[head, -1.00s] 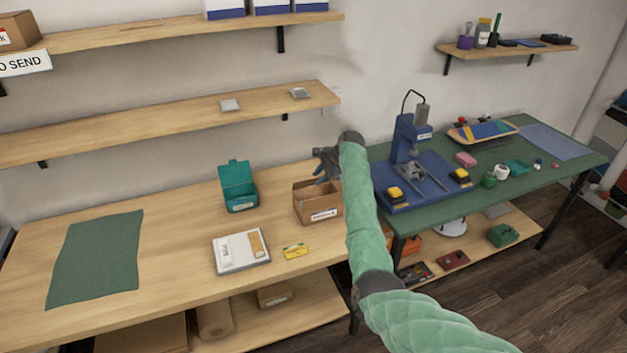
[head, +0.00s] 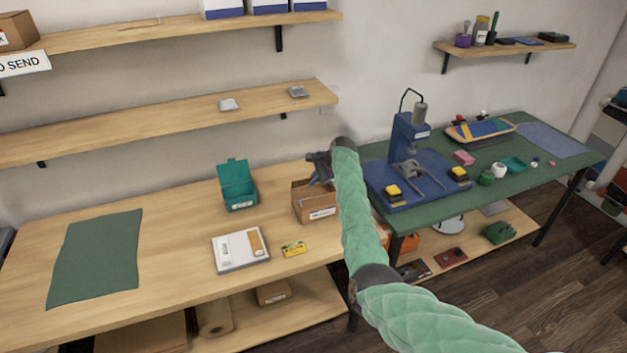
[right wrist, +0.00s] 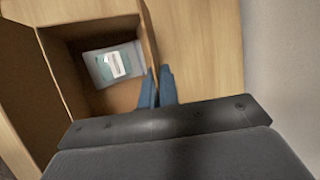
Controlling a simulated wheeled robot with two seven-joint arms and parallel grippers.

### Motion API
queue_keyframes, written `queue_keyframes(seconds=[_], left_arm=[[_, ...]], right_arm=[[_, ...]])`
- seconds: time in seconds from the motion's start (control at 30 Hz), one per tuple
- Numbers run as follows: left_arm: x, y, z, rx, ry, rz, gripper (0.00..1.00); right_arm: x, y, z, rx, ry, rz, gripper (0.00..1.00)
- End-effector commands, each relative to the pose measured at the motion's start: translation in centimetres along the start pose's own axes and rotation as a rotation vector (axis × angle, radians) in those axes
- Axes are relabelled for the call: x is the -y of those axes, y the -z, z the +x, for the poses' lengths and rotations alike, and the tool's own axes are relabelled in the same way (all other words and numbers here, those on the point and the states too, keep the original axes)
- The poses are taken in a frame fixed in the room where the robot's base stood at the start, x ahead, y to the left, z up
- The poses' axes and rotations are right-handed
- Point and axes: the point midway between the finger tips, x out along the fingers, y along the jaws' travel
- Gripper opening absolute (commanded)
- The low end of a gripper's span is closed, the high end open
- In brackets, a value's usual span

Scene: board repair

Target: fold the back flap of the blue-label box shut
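The cardboard box (head: 310,207) stands open on the wooden bench in the head view. A pale label (head: 322,213) is on its front; its colour is hard to make out. In the right wrist view, the open box interior (right wrist: 75,75) holds a pale packet with a white label (right wrist: 114,64). My right gripper (head: 318,170) is at the box's back edge in the head view, partly hidden by my arm. Contact with the flap is unclear. My left gripper is out of view.
An open teal box (head: 239,201) stands left of the cardboard box. A shelf (head: 180,118) runs above the bench. The green table (head: 440,212) with a blue press is at right.

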Motion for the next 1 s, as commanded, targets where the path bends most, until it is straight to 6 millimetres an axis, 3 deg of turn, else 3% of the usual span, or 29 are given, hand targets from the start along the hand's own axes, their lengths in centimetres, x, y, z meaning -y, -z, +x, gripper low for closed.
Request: queue_keyframes(seconds=[0.13,0.2,0.3,0.8,0.93,1.0], left_arm=[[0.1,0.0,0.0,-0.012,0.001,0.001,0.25],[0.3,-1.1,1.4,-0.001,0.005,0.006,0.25],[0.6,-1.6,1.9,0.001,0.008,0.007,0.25],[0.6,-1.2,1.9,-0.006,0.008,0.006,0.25],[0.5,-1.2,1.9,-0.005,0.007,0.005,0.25],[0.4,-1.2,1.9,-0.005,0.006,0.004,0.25]], right_arm=[[-0.4,-0.1,0.1,0.002,0.051,-0.020,0.00],[-0.5,-0.1,0.0,0.003,0.092,-0.036,0.00],[-0.7,-0.1,0.1,0.001,0.150,-0.061,0.00],[-1.0,0.1,0.1,0.000,0.225,-0.093,0.00],[-0.9,0.1,0.1,0.000,0.224,-0.093,0.24],[-0.9,0.1,0.1,0.000,0.224,-0.093,0.25]])
